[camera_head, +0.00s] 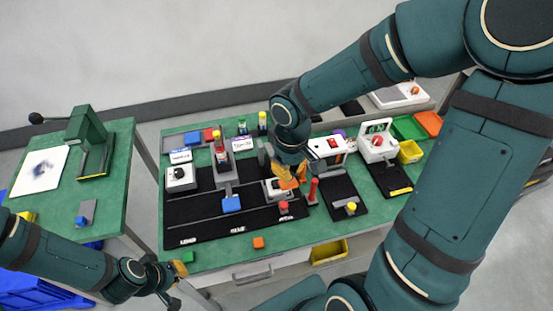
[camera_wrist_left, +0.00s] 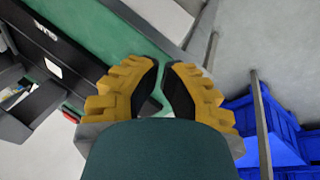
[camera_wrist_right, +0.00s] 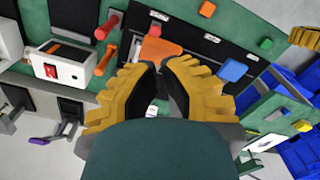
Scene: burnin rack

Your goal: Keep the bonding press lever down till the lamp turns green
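My right gripper (camera_head: 289,181) is low over the black mat, beside a small grey-white unit (camera_head: 270,189) and an upright red handle (camera_head: 313,190). In the right wrist view the red handle (camera_wrist_right: 107,26) stands left of its fingertips and an orange piece (camera_wrist_right: 158,48) lies just beyond them. The fingers look almost together, with nothing clearly between them; contact is unclear. A red lamp-like cap (camera_head: 283,205) sits in front of the unit. I see no lit green lamp there. My left gripper (camera_head: 166,275) is nearly closed and empty near the table's front left corner.
A green press (camera_head: 86,135) with a black-knobbed lever (camera_head: 36,118) stands on the left table. A white unit with a red switch (camera_head: 332,143) is behind my right gripper. Open floor separates the tables.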

